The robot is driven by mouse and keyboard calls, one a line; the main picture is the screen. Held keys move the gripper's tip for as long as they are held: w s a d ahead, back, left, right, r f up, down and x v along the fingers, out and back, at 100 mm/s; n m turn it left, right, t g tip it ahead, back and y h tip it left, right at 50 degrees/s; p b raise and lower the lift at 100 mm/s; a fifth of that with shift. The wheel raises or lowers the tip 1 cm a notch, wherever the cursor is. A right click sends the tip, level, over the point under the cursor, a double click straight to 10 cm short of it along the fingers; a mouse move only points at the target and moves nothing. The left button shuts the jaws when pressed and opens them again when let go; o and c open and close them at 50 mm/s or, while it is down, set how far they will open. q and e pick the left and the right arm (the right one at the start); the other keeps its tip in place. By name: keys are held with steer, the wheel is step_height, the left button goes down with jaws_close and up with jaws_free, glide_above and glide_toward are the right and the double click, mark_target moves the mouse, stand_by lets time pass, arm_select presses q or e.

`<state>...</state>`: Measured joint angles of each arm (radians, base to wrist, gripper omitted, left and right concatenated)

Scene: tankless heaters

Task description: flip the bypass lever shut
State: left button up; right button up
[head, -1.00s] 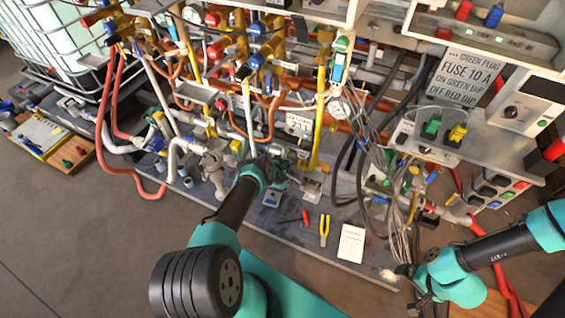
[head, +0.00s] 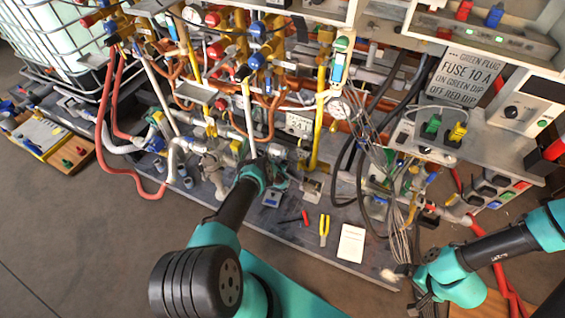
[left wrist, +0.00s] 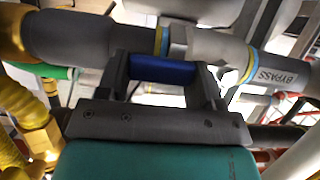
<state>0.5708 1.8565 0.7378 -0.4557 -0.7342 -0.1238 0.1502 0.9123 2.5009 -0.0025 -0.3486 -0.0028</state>
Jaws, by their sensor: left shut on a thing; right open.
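The bypass lever (left wrist: 163,70) shows in the left wrist view as a blue grip between the two dark fingers of my left gripper (left wrist: 164,74). The fingers are shut on it. It lies across the picture, just below a grey pipe (left wrist: 80,38) and valve body. A tag reading BYPASS (left wrist: 272,76) is on the pipe to its right. In the head view my left gripper (head: 276,172) is low among the pipes, and my own wrist hides most of the lever there. My right gripper (head: 408,286) is open and empty at the lower right, away from the pipes.
Pipes, hoses and valves crowd around my left gripper. A red tool (head: 303,218), yellow pliers (head: 324,229) and a white card (head: 351,243) lie on the grey base plate (head: 290,238). Cables (head: 400,235) hang near my right gripper. The floor in front is clear.

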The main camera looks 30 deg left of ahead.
arm_select(q)
steer(key=shift+r, duration=0.1)
steer(key=shift+c, duration=0.3)
steer(key=shift+a+r+n+h, duration=0.2)
steer(key=shift+r+n+h, duration=0.2)
steer(key=shift+r+n, duration=0.15)
steer(key=shift+a+r+n+h, duration=0.15)
steer(key=shift+r+n+h, duration=0.25)
steer(key=shift+n, duration=0.25)
steer(key=shift+s+a+r+n+t+h, duration=0.1)
steer(key=shift+a+r+n+t+h, duration=0.25)
steer(key=shift+n, duration=0.25)
steer(key=shift+a+r+n+t+h, duration=0.2)
steer(key=shift+r+n+h, duration=0.25)
steer(key=shift+n, duration=0.15)
steer(key=o, duration=1.3)
steer(key=v, duration=1.7)
steer(key=shift+s+r, duration=0.1)
steer(key=shift+r, duration=0.1)
